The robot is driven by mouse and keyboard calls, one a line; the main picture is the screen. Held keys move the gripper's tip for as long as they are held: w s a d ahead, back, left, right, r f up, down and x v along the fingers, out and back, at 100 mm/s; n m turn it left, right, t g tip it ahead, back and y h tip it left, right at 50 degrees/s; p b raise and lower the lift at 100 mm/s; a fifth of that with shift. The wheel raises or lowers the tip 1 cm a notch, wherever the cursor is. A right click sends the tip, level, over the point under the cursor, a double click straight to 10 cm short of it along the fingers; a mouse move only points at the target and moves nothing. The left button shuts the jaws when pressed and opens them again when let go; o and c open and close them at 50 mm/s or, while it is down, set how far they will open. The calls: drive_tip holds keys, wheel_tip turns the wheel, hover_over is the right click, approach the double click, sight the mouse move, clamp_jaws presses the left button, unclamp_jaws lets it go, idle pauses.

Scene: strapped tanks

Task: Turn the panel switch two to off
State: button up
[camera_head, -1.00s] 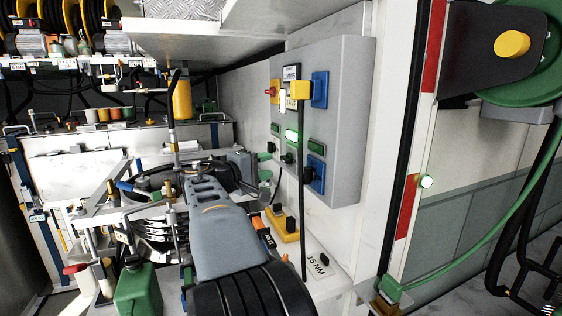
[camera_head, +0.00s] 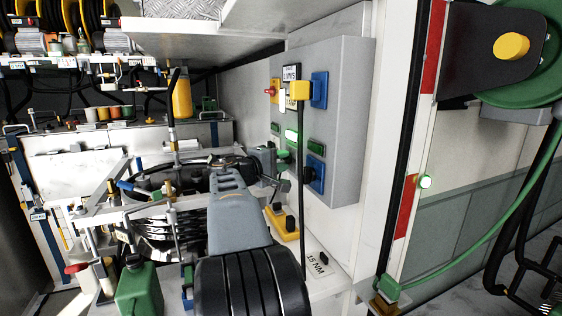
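The grey control panel (camera_head: 345,120) is on the wall right of centre. It carries a red knob (camera_head: 271,92) on yellow, a lit green indicator (camera_head: 291,135), darker green indicators (camera_head: 316,146) and small dark switches low on its left side. I cannot tell which switch is number two or read its position. My gripper (camera_head: 284,168) is at the panel's lower left, its two green-tipped fingers apart, one above the other. The fingers cover part of the lower switch area. Whether they touch a switch is unclear.
A yellow box (camera_head: 282,224) with black knobs sits below. A green canister (camera_head: 138,290) stands front left.

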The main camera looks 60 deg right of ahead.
clamp_jaws()
drive_tip(key=shift+r+n+p, duration=0.15)
drive_tip(key=shift+n+p, duration=0.15)
drive_tip(key=shift+p, duration=0.2)
drive_tip(key=n+g+y+p, duration=0.1)
drive_tip(key=n+p, duration=0.3)
drive_tip(key=p, duration=0.5)
drive_tip(key=n+g+y+p, duration=0.1)
drive_tip(key=n+y+p, duration=0.2)
drive_tip(key=p, duration=0.6)
drive_tip(key=n+g+y+p, duration=0.1)
drive_tip(key=n+y+p, duration=0.1)
drive_tip(key=n+p, duration=0.3)
drive_tip(key=shift+w+d+r+n+y+p, duration=0.2)
drive_tip(key=shift+w+n+y+p, duration=0.15)
drive_tip(key=shift+p, duration=1.55)
drive_tip(key=shift+s+f+g, duration=0.15)
drive_tip(key=shift+f+g, duration=0.05)
drive_tip(key=shift+g, duration=0.1)
drive_tip(key=shift+o, duration=1.3)
unclamp_jaws()
drive_tip(key=shift+r, duration=0.15)
